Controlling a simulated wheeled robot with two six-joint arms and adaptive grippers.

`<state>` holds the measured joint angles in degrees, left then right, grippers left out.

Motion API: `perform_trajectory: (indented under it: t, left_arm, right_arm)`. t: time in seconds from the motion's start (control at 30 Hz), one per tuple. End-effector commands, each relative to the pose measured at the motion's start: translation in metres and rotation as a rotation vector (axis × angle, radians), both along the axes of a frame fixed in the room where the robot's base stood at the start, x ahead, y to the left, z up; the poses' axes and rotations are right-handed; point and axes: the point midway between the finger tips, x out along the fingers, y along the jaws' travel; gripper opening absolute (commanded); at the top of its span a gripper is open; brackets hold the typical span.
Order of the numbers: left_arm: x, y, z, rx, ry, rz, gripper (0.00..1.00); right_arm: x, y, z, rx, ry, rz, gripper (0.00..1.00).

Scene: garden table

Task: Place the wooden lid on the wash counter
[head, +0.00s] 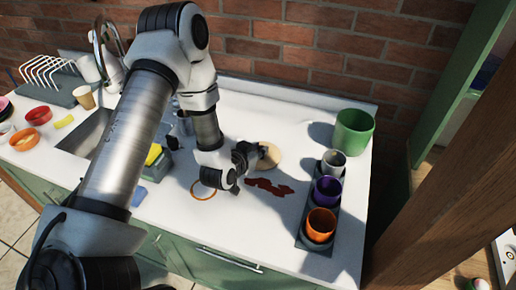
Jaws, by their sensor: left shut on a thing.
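The wooden lid (271,157) is a round, light tan disc over the white wash counter (225,215), right of the sink. My left gripper (259,155) comes in from the left and is shut on the lid's left edge. The gripper's dark fingers hide part of that edge. I cannot tell whether the lid touches the counter or is held just above it. My right gripper is out of view.
A dark red stain (269,187) and an orange ring (203,190) lie in front of the lid. At right, a holder (307,240) carries grey, purple and orange cups; a green pot (353,131) stands behind. The sink (84,135), dish rack (46,72) and bowls are left.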

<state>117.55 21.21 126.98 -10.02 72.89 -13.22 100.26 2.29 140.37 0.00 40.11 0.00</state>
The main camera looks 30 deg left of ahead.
Motion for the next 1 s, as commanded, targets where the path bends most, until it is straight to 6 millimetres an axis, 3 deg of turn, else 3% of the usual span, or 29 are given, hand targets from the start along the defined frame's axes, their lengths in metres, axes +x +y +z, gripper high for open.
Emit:
perform_trajectory:
  t: [0.03, 0.07, 0.1, 0.47, 0.57, 0.77, 0.9, 1.0]
  left_arm:
    - [0.0, 0.0, -0.003, 0.0, 0.0, 0.0, 0.0]
    - [0.0, 0.0, -0.001, 0.0, 0.0, 0.0, 0.33]
    - [0.0, 0.0, -0.001, 0.0, 0.0, 0.0, 0.47]
    - [-0.001, 0.0, 0.001, -0.001, 0.001, 0.0, 0.49]
    - [-0.012, 0.0, 0.004, -0.002, 0.003, 0.002, 0.49]
    - [-0.054, -0.003, 0.024, -0.007, 0.002, 0.003, 0.49]
    - [-0.086, -0.005, 0.049, -0.003, 0.005, 0.003, 0.49]
    - [-0.094, -0.006, 0.055, 0.002, 0.007, 0.0, 0.49]
  right_arm:
    - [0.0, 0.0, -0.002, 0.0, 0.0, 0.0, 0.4]
    - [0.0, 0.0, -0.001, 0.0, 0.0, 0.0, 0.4]
    - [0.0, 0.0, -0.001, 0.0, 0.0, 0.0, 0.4]
    - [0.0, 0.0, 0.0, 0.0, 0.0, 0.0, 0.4]
    - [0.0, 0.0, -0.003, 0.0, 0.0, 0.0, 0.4]
    - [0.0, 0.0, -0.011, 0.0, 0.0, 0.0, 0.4]
    - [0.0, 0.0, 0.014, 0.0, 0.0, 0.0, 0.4]
    - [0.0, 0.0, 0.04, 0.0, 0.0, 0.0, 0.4]
